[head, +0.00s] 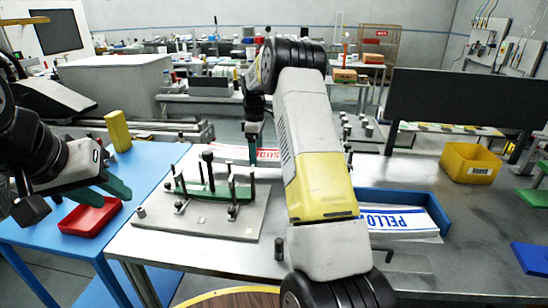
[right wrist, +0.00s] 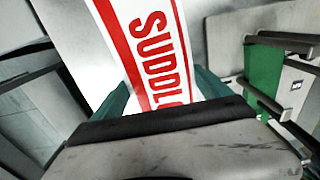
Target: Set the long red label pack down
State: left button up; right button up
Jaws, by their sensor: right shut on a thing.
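The long red label pack (right wrist: 150,45) is white with red stripes and red lettering. My right gripper (right wrist: 160,95) is shut on it, with a green finger at each side. In the head view the pack (head: 267,154) shows behind the metal fixture, partly hidden by my right arm. I cannot tell whether its underside touches a surface. My left gripper (head: 112,190) is open and empty at the left, above the blue table near the red tray.
The fixture (head: 200,215) with upright pins and a green bar stands on the grey table. A blue tray (head: 440,212) holds a blue-lettered pack (head: 395,220) at right. A red tray (head: 88,217) and yellow block (head: 117,130) are on the blue table (head: 60,232). A yellow bin (head: 470,163) stands far right.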

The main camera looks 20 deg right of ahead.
jog(key=d, duration=0.8)
jog(key=d+f, duration=0.1)
jog(key=d, duration=0.4)
jog(key=shift+s, duration=0.25)
jog(key=shift+d+f, duration=0.2)
jog(key=shift+f, duration=1.55)
jog(key=shift+f, duration=0.2)
jog(key=o, duration=1.9)
